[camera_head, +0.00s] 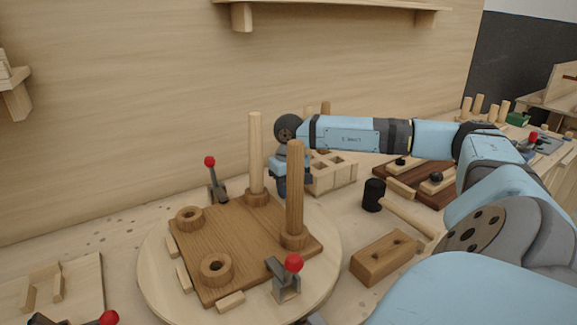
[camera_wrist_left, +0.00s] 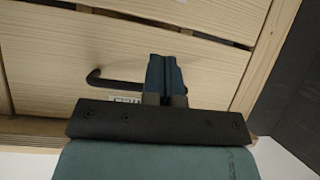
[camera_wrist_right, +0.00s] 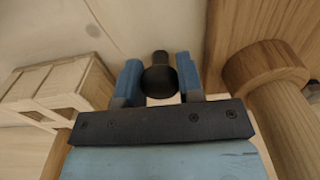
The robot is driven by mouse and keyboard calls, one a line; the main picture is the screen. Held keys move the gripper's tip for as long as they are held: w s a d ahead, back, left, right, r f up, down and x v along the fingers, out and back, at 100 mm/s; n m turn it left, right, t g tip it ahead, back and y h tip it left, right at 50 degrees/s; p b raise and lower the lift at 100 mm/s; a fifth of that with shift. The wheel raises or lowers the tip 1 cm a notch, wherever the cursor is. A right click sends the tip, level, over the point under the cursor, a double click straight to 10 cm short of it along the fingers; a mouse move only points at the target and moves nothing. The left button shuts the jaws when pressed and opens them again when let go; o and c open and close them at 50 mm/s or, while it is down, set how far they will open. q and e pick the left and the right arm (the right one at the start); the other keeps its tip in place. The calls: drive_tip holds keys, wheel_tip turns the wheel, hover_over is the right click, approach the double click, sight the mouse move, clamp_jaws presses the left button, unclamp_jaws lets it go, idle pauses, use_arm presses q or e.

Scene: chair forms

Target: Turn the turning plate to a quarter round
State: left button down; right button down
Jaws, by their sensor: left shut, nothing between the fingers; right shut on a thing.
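The turning plate (camera_head: 155,275) is a round light-wood disc on the bench. A brown board (camera_head: 235,240) lies on it, with a pale post (camera_head: 255,155) and a brown post (camera_head: 296,190) standing in sockets. My right gripper (camera_head: 281,178) is at the plate's far right edge, partly hidden behind the brown post. In the right wrist view my right gripper (camera_wrist_right: 160,78) is shut on a dark round knob (camera_wrist_right: 159,82), one finger on each side. My left gripper (camera_wrist_left: 165,75) shows only in its wrist view, shut and empty, beside a black hook-shaped handle (camera_wrist_left: 105,80) on a wooden panel.
Red-tipped toggle clamps (camera_head: 286,275) stand on the plate's near and far sides. A slotted wooden box (camera_head: 333,172) stands behind my right gripper. A mallet (camera_head: 400,208) and a brown block (camera_head: 385,257) lie right of the plate. A slotted board (camera_head: 75,285) lies at left.

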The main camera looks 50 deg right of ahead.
drive_tip(key=c, duration=0.8)
unclamp_jaws()
drive_tip(key=shift+o, duration=0.2)
drive_tip(key=shift+r, duration=0.1)
use_arm(q)
drive_tip(key=shift+s+a+r+p, duration=0.1)
drive_tip(key=shift+r+p, duration=0.05)
drive_tip(key=shift+p, duration=0.7)
use_arm(e)
wheel_tip(320, 180, up, 14)
use_arm(q)
drive_tip(key=shift+r, duration=0.3)
